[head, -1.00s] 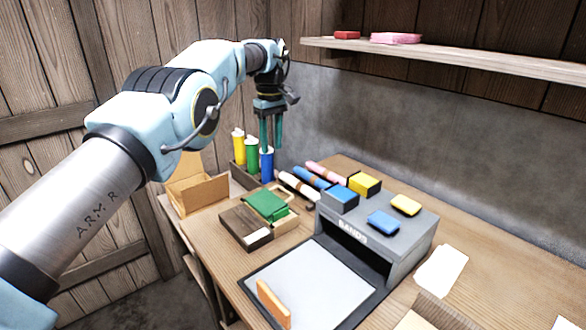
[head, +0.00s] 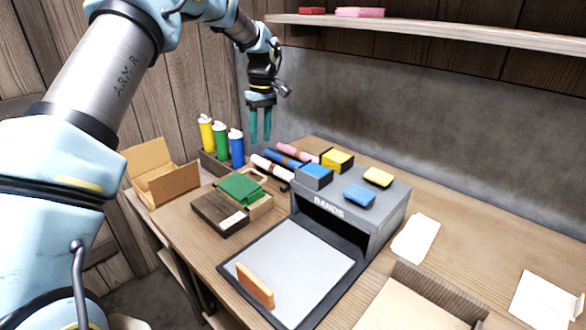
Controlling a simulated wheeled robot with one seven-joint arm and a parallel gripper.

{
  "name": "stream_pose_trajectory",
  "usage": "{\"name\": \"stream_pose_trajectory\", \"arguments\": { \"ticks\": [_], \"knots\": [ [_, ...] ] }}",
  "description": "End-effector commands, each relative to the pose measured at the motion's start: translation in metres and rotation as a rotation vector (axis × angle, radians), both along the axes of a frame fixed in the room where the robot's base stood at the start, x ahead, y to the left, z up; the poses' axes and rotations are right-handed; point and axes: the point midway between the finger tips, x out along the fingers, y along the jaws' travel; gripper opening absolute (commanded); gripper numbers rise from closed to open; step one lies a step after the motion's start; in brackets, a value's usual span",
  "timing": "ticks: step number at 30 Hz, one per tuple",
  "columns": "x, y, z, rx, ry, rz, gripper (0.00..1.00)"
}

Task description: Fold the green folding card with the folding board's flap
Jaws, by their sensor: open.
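A grey board (head: 305,255) with a dark frame lies on the table, with an orange upright tab (head: 255,286) near its front left edge; this looks like the folding board with its flap. A green piece (head: 240,187) lies on wooden boxes left of the board's far end. I cannot tell whether it is the green folding card. No other green card shows. My gripper (head: 260,126) is open and empty, pointing down in the air beyond the boxes, well away from the board.
A grey bands box (head: 372,226) carrying blue and yellow blocks stands directly behind the board. A cardboard box (head: 165,188) is at left. A wooden tray (head: 425,300) and white sheets (head: 416,239) are at right. A shelf (head: 430,30) hangs above.

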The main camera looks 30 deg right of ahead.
Motion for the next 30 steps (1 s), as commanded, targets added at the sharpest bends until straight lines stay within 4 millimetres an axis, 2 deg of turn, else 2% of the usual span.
{"name": "stream_pose_trajectory", "arguments": {
  "ticks": [7, 15, 21, 25, 30],
  "knots": [
    [0.001, 0.009, -0.017, 0.005, 0.002, 0.007, 0.43],
    [-0.001, 0.014, -0.065, 0.004, 0.004, 0.007, 0.43],
    [-0.002, 0.016, -0.095, 0.003, 0.003, 0.007, 0.43],
    [-0.002, 0.017, -0.105, 0.003, 0.001, 0.006, 0.43],
    [-0.002, 0.017, -0.109, 0.002, 0.000, 0.006, 0.43]
  ]
}}
